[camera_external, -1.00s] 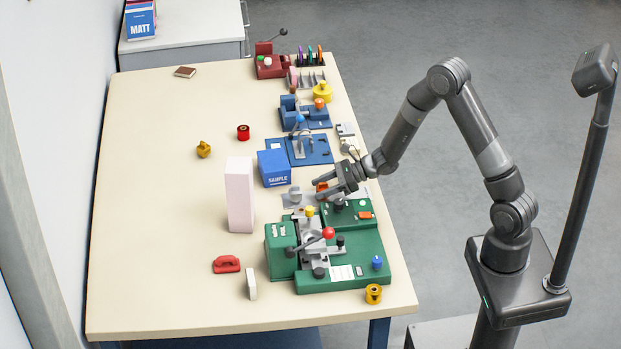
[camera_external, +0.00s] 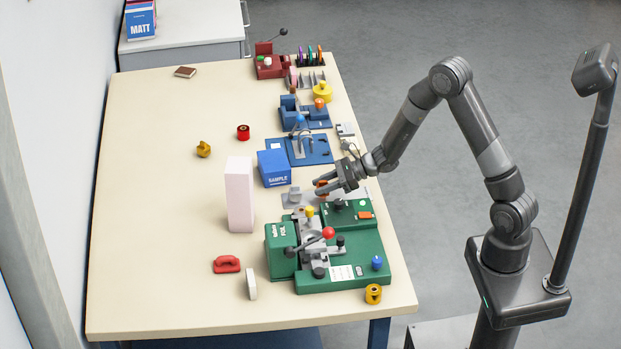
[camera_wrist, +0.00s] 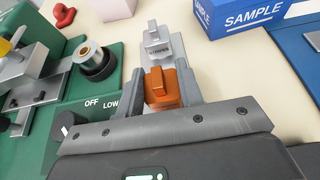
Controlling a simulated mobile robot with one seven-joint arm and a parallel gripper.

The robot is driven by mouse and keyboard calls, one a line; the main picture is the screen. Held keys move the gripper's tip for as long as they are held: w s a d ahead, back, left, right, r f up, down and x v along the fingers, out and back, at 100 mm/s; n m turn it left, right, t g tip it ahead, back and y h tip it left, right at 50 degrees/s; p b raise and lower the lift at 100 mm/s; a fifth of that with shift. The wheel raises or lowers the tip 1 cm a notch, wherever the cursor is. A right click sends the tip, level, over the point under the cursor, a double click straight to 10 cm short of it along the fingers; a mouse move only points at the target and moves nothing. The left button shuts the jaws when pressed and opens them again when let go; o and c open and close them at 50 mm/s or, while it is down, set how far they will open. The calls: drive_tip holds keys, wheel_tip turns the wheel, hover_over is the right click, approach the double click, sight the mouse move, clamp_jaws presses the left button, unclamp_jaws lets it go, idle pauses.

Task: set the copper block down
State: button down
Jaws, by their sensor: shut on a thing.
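The copper block (camera_wrist: 160,92) is orange-brown with a raised knob on top. It sits between the two fingers of my gripper (camera_wrist: 161,84), which are shut on it in the wrist view. In the external view the block (camera_external: 321,185) shows as a small orange patch at my gripper (camera_external: 322,188), just right of a grey plate. That grey plate (camera_wrist: 178,50) carries a grey knobbed block (camera_wrist: 157,42) with a small label, just beyond the copper block. The copper block's underside is hidden, so I cannot tell whether it touches anything.
A green machine (camera_external: 340,270) with levers stands close on the near side. A blue SAMPLE box (camera_external: 274,168) and a tall pale pink block (camera_external: 240,195) stand to the left. A blue fixture (camera_external: 308,150) lies farther back. The table's left part is mostly clear.

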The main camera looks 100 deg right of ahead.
wheel_tip(320, 180, up, 4)
drive_tip(key=shift+d+f, duration=0.1)
drive_tip(key=s+d+r, duration=0.5)
drive_tip(key=s+r, duration=0.2)
drive_tip(key=s, duration=0.3)
wheel_tip(320, 180, up, 18)
drive_tip(key=f, duration=0.1)
drive_tip(key=shift+w+d+m+g+h, duration=0.25)
drive_tip(key=shift+w+d+m+h, duration=1)
drive_tip(key=shift+w, duration=5.2)
drive_tip(key=shift+w+d+m+g+h, duration=0.25)
drive_tip(key=shift+w+d+m+h, duration=0.95)
drive_tip(key=shift+w, duration=5.25)
drive_tip(key=shift+n, duration=0.25)
drive_tip(key=f, duration=1.7)
drive_tip(key=shift+w+a+f, duration=0.1)
drive_tip(key=shift+a+f, duration=0.1)
drive_tip(key=shift+a, duration=0.15)
drive_tip(key=shift+h, duration=0.25)
drive_tip(key=w+a+f, duration=0.2)
drive_tip(key=w, duration=0.1)
drive_tip(key=w+a+f, duration=0.2)
drive_tip(key=w, duration=0.1)
drive_tip(key=w+a+f, duration=0.2)
drive_tip(key=w+f, duration=0.1)
drive_tip(key=shift+w+a, duration=0.2)
wheel_tip(320, 180, down, 4)
drive_tip(key=shift+f, duration=0.1)
